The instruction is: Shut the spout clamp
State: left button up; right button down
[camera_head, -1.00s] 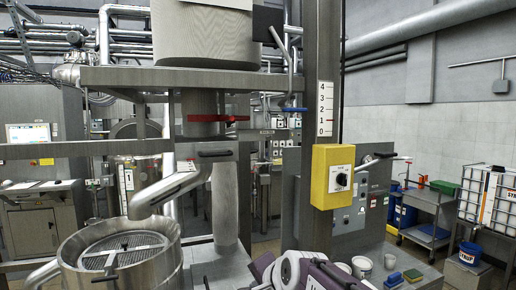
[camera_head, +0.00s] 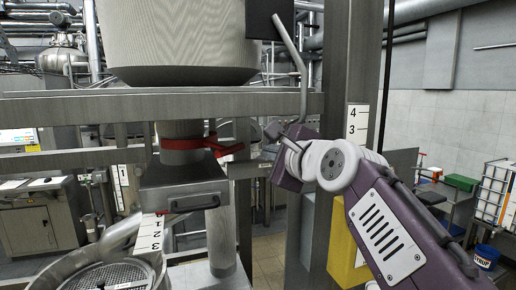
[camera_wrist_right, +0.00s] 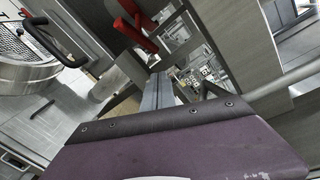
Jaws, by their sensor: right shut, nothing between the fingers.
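The spout clamp is a red band (camera_head: 188,143) around the grey spout under the big hopper. Its red lever (camera_head: 226,150) sticks out to the right. In the right wrist view the red lever (camera_wrist_right: 134,34) shows at the top, beyond the fingers and left of them. My right gripper (camera_head: 268,134) is shut and empty, just right of the lever and apart from it in the head view. Its shut fingers show in the right wrist view (camera_wrist_right: 160,88). My left gripper is not in view.
A steel shelf beam (camera_head: 150,103) runs above the clamp. A grey box with a black handle (camera_head: 186,190) sits below it. A steel post (camera_head: 350,60) with a number scale stands behind my right arm. A round vessel with a mesh (camera_head: 110,276) is at lower left.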

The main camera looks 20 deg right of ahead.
aim_at(252, 162)
jog(key=w+p, duration=0.1)
jog(key=w, duration=0.2)
jog(key=w+f+p, duration=0.1)
jog(key=w, duration=0.3)
jog(key=w+a+p, duration=0.1)
jog(key=w+p, duration=0.1)
jog(key=w, duration=0.1)
jog(key=shift+w+f, duration=0.25)
jog(key=shift+f, duration=0.1)
jog(key=shift+w, duration=0.1)
jog(key=shift+w+a+f, duration=0.1)
jog(key=shift+w, duration=0.1)
jog(key=shift+s, duration=0.15)
